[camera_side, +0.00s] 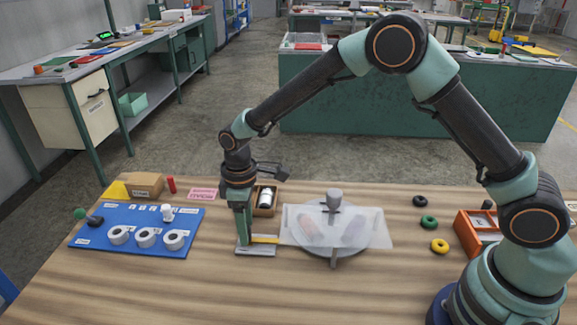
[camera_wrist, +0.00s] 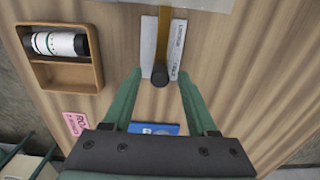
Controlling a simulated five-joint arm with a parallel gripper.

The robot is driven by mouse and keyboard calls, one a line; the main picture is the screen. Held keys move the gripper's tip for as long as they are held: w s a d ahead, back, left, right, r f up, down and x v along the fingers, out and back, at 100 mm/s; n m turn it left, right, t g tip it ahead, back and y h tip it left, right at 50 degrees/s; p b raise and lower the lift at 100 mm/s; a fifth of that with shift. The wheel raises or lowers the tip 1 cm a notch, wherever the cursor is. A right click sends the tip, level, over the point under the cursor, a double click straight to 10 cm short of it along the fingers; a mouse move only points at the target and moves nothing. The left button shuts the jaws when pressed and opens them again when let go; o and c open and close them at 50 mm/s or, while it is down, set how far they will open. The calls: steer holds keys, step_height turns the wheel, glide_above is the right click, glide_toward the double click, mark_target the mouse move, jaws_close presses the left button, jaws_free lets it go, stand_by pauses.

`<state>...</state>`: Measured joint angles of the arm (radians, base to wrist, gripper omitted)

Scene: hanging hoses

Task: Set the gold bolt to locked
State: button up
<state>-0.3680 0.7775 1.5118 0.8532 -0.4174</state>
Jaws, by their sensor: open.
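The gold bolt (camera_side: 265,239) is a flat yellow bar over a pale plate (camera_side: 262,251) near the middle of the table. In the wrist view the bolt (camera_wrist: 164,35) runs along the labelled plate (camera_wrist: 148,47) and ends in a dark round knob (camera_wrist: 160,76). The plate's lettering is too small to read surely. My gripper (camera_side: 243,243) points down at the plate's left part. In the wrist view my gripper (camera_wrist: 159,80) is open, with one green finger on each side of the knob; I see no clear contact.
A translucent sheet (camera_side: 290,228) over a round grey stand (camera_side: 333,260) is just right of the bolt. A wooden box (camera_wrist: 65,75) holding a bottle (camera_wrist: 55,44) stands close by. A blue board (camera_side: 120,240) with white rings lies left. The front table is clear.

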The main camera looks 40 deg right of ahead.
steer(key=shift+f, duration=0.65)
jaws_close()
stand_by(1.0)
